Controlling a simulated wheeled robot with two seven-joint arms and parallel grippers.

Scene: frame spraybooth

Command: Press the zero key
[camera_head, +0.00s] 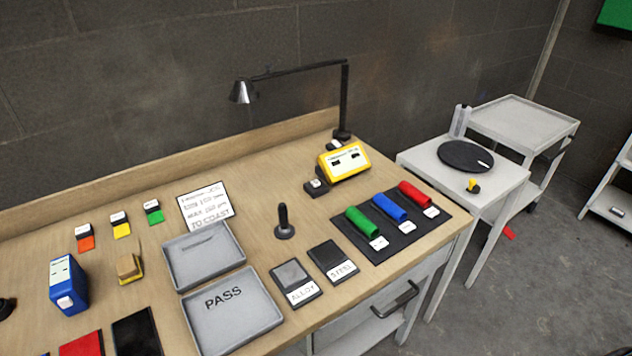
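A yellow instrument (350,169) with a white face and dark windows stands at the back right of the wooden bench. A small black block with a white-topped key (316,183) sits at its front left. Another small dark block with a pale top (334,146) is behind the instrument. The lettering on these is too small to read, so I cannot tell which one is the zero key. Neither of my grippers is in view.
A black desk lamp (345,95) rises behind the instrument. Red, blue and green cylinders lie on a black mat (383,252) to its right. An upright black handle (283,222) and a grey PASS tray (232,325) are nearer the front. Bare bench lies left of the instrument.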

